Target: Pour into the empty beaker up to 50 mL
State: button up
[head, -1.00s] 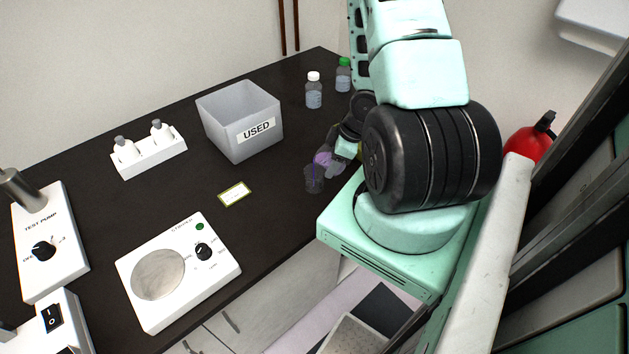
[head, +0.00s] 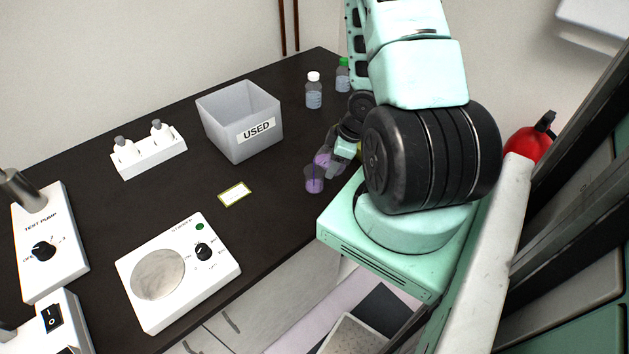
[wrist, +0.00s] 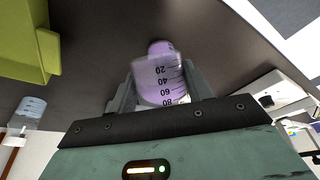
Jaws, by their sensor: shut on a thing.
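My gripper (wrist: 160,92) is shut on a clear beaker (wrist: 160,82) with a dark scale marked 20 to 80. Purple liquid shows in it, and it looks tilted in the wrist view. In the head view the held beaker (head: 322,158) is at the table's right side, partly hidden by my gripper (head: 340,158). A second beaker (head: 314,180) stands on the dark table just in front of it, near the front edge, with purple liquid inside. I cannot read its level against any mark.
A grey "USED" bin (head: 240,120) stands left of my gripper. Bottles with a white cap (head: 313,92) and a green cap (head: 343,76) stand behind. A stirrer (head: 178,270) and a small card (head: 235,194) lie to the left. A yellow-green container (wrist: 22,45) is close in the wrist view.

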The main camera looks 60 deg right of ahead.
jog(key=shift+w+a+g+h+p, duration=0.1)
jog(key=shift+g+h+p, duration=1)
jog(key=shift+g, duration=0.7)
dwell(4.0)
jog(key=shift+s+t+y, duration=0.2)
jog(key=shift+t+y, duration=0.2)
jog(key=shift+t, duration=0.1)
jog(key=shift+t+y, duration=0.3)
jog(key=shift+t, duration=0.4)
jog(key=t, duration=0.1)
jog(key=r+t+y+p, duration=0.1)
jog(key=t, duration=0.1)
jog(key=shift+y, duration=0.3)
jog(key=shift+w+r+t+y, duration=0.2)
jog(key=shift+t+y, duration=0.2)
jog(key=shift+t, duration=0.3)
jog(key=shift+f, duration=0.15)
